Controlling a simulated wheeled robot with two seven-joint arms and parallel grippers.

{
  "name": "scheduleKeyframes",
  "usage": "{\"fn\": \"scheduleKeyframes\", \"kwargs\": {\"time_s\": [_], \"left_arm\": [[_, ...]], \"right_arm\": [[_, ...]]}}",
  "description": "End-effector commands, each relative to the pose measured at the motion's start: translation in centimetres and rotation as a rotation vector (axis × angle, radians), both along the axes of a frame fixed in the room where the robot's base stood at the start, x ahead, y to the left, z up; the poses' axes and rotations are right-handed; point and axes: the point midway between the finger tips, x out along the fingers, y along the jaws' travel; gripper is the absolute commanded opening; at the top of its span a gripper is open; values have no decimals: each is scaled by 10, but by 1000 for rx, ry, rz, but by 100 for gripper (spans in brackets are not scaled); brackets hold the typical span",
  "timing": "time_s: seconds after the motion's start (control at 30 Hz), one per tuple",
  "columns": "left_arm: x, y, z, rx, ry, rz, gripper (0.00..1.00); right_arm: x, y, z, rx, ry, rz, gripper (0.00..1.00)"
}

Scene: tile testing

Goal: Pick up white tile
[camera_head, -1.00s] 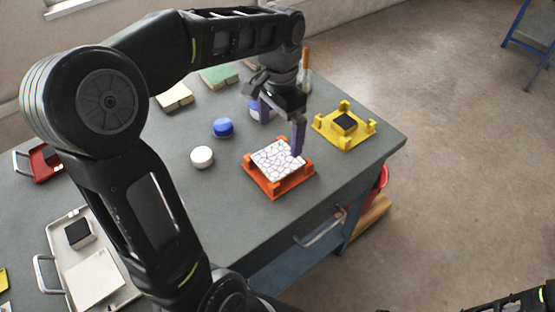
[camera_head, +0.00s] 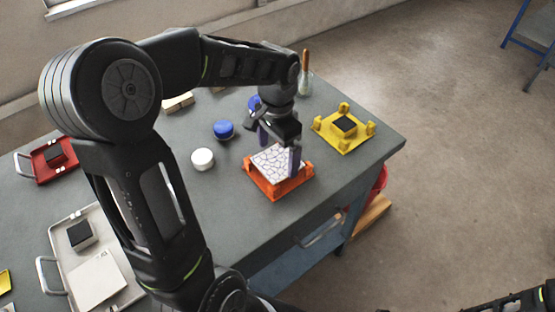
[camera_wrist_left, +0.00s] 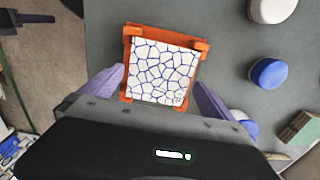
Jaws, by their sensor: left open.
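The white tile (camera_head: 274,162) has a dark cracked-line pattern and lies on an orange holder (camera_head: 279,191) near the table's right front edge. It also shows in the left wrist view (camera_wrist_left: 160,72), with the orange holder (camera_wrist_left: 127,50) around it. My left gripper (camera_head: 278,150) is open over the tile. In the left wrist view its two purple fingers (camera_wrist_left: 155,92) are spread on either side of the tile and holder. No contact with the tile can be made out. My right gripper is not in view.
A yellow holder (camera_head: 356,138) with a dark block stands to the right. A white-lidded jar (camera_head: 202,159) and a blue-lidded jar (camera_head: 224,129) stand to the left. A pale tray (camera_head: 58,249) and a red tray (camera_head: 42,164) lie further left. A glass with a brush (camera_head: 305,80) stands behind.

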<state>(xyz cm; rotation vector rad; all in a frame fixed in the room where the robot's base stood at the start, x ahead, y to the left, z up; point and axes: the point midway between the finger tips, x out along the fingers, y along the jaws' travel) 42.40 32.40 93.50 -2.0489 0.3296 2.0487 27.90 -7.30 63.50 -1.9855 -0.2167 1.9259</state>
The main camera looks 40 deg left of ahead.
Motion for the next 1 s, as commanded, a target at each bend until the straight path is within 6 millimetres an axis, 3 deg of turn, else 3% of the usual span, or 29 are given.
{"fn": "scheduleKeyframes", "kwargs": {"time_s": [0.13, 0.7, 1.0], "left_arm": [[0, 0, -11, -1, 0, 1, 100], [0, 0, -11, 0, 0, 0, 100], [0, 0, -11, 0, 0, 0, 75]], "right_arm": [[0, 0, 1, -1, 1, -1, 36], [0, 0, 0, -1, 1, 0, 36], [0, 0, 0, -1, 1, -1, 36]]}}
